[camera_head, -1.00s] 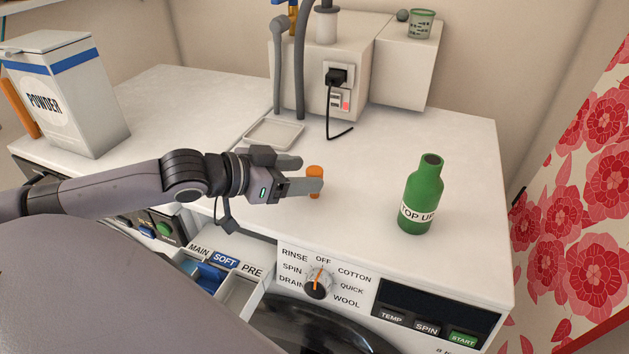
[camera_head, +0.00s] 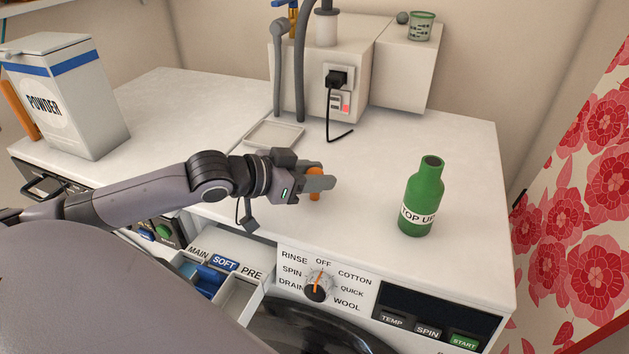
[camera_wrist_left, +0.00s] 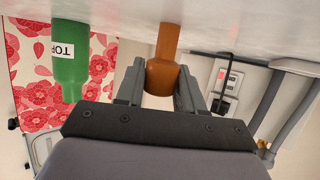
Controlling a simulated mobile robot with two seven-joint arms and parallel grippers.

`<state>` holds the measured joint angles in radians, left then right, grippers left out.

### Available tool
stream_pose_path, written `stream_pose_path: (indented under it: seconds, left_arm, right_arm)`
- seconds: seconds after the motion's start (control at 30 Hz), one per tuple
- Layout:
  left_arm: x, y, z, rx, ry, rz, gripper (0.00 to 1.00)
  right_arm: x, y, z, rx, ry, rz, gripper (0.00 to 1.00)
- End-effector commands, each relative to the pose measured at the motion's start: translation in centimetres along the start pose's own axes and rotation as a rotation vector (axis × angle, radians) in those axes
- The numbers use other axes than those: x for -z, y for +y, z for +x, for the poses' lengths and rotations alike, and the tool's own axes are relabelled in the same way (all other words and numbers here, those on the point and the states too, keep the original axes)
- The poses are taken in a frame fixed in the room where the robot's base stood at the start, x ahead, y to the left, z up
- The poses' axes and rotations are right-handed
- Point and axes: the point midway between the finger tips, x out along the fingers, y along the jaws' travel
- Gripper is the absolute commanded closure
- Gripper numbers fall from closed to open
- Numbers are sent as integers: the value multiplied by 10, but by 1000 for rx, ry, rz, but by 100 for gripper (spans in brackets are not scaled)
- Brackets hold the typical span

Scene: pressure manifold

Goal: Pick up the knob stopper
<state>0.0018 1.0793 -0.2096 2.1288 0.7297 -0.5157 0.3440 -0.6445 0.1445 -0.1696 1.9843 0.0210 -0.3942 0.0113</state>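The orange knob stopper (camera_head: 314,197) stands upright on the white machine top. My left gripper (camera_head: 317,178) reaches in from the left at a low height, with one finger on the near side of the stopper and one on the far side. In the left wrist view the orange stopper (camera_wrist_left: 162,72) fills the space between the fingertips and appears pinched there. The near finger hides its middle in the head view. The stopper's base appears to be still on the surface. My right gripper is not in view.
A green TOP UP bottle (camera_head: 422,196) stands to the right of the stopper. A shallow tray (camera_head: 274,134) and a plugged-in box (camera_head: 330,60) are behind. A POWDER box (camera_head: 66,95) is at left. An open drawer (camera_head: 238,295) is at the front.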

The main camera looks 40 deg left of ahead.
Motion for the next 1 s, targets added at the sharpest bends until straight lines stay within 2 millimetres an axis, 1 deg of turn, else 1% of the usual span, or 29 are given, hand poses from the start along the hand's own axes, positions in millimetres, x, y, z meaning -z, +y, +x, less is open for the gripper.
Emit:
stream_pose_path:
  seconds: [0.03,0.07,0.43,0.57,0.67,0.77,0.87,1.0]
  left_arm:
    - [0,0,0,0,0,0,83]
    - [0,0,0,0,0,0,92]
    - [1,0,0,0,0,0,92]
    - [6,0,-2,0,1,0,92]
    - [15,-1,-6,1,1,2,92]
    - [31,0,-13,1,3,4,92]
    - [52,-1,-21,1,4,5,92]
    - [87,-1,-36,2,6,6,92]
  right_arm:
    - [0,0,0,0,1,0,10]
    - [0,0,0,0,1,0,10]
    - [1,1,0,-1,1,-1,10]
    - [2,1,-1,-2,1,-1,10]
    - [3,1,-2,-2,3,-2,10]
    - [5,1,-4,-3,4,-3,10]
    - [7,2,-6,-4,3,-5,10]
    - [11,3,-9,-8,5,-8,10]
